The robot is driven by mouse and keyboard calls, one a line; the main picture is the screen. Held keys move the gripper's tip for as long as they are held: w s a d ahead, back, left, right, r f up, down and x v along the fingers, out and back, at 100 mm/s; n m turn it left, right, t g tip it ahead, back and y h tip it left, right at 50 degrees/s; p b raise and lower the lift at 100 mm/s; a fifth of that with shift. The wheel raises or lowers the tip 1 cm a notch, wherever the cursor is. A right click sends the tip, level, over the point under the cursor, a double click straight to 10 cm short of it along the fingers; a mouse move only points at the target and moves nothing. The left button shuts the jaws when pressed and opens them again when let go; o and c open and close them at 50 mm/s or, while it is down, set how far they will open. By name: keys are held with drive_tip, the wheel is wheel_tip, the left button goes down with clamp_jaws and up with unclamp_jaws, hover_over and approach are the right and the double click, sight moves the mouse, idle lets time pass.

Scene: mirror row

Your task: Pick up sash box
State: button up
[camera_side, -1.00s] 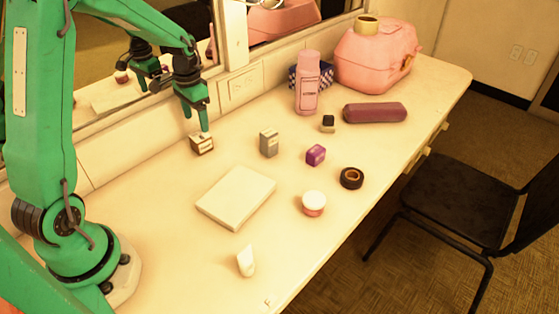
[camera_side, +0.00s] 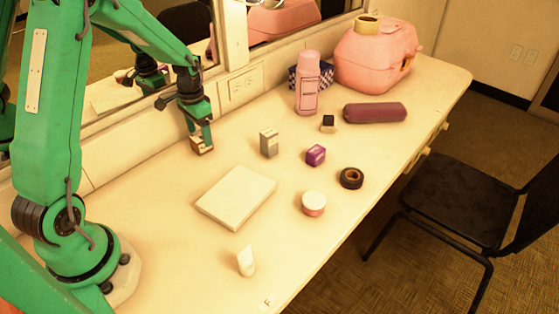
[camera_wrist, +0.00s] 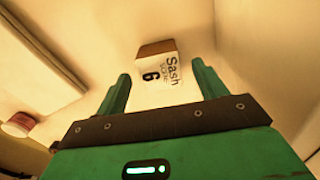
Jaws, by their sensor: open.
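The sash box (camera_side: 203,150) is a small white and brown box standing on the counter near the wall below the mirror. In the side view it is partly hidden by my gripper (camera_side: 201,142), which reaches down over it. In the wrist view the box (camera_wrist: 158,78) shows the printed word "Sash" and a 6, with a brown face at its far end. It lies between the two green fingers of my gripper (camera_wrist: 160,70). The fingers are open, with a gap visible on each side of the box.
A grey box (camera_side: 269,143) and a white slab (camera_side: 236,197) stand nearest. Further right are a purple box (camera_side: 315,155), a black tape roll (camera_side: 351,178), a round jar (camera_side: 313,203) and a pink bottle (camera_side: 307,84). The mirror wall (camera_side: 240,88) is close behind.

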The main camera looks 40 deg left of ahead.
drive_tip(key=shift+f, duration=1.25)
drive_tip(key=c, duration=1.1)
drive_tip(key=shift+r, duration=0.15)
drive_tip(key=shift+r, duration=0.5)
drive_tip(key=r, duration=0.3)
drive_tip(key=shift+d+r, duration=0.1)
drive_tip(key=shift+d, duration=0.1)
drive_tip(key=s+d+r, duration=0.1)
drive_tip(key=d+r, duration=0.5)
drive_tip(key=d, duration=0.5)
drive_tip(key=shift+s+r, duration=0.25)
drive_tip(key=shift+s, duration=0.1)
drive_tip(key=shift+d, duration=0.1)
